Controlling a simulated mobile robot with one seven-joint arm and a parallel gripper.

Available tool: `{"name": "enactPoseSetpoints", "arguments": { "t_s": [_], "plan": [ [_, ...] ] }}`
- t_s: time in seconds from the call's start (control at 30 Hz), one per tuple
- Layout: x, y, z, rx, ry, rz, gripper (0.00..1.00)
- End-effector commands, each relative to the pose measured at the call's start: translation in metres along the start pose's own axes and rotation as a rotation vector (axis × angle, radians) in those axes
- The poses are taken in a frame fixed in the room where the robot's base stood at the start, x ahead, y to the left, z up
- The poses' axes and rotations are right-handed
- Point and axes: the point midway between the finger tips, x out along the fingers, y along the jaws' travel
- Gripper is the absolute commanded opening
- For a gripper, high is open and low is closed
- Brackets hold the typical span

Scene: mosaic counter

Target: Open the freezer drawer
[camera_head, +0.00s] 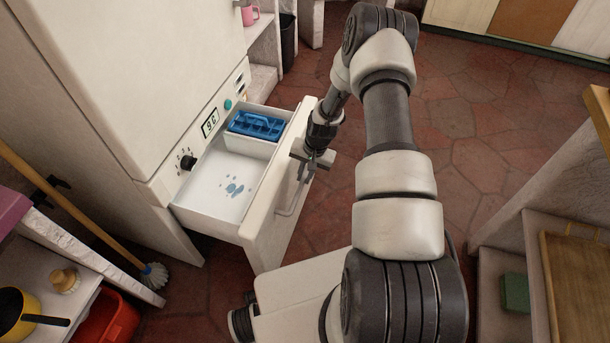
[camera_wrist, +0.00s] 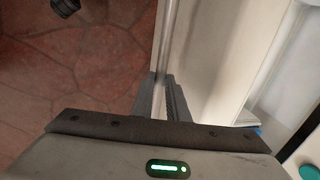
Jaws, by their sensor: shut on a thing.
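The freezer drawer (camera_head: 262,226) is the low white drawer of the fridge-freezer (camera_head: 130,80), and it stands well open. Inside it are a blue ice tray (camera_head: 256,126) on a white raised part at the back and some bluish patches on the drawer floor. My gripper (camera_head: 308,172) is at the drawer's front, at the far end of its handle (camera_head: 292,200). In the wrist view the handle bar (camera_wrist: 163,60) runs between the two fingers of my gripper (camera_wrist: 160,95), which are shut on it.
A broom (camera_head: 80,212) leans at the left, near a shelf with a yellow pot (camera_head: 15,308) and a red tub (camera_head: 108,320). A dark bin (camera_head: 288,40) stands behind. Shelving with a wooden board (camera_head: 580,290) is at the right. Tiled floor is clear between.

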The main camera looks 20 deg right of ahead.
Motion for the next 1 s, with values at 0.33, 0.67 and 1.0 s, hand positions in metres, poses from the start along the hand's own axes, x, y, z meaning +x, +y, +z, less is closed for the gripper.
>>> {"name": "enactPoseSetpoints", "arguments": {
  "t_s": [0.33,0.67,1.0],
  "plan": [
    [0.000,0.000,0.000,0.000,0.000,0.000,0.33],
    [-0.027,-0.001,-0.001,0.000,0.002,-0.001,0.33],
    [-0.110,-0.001,-0.001,0.000,0.004,-0.001,0.33]
  ]
}}
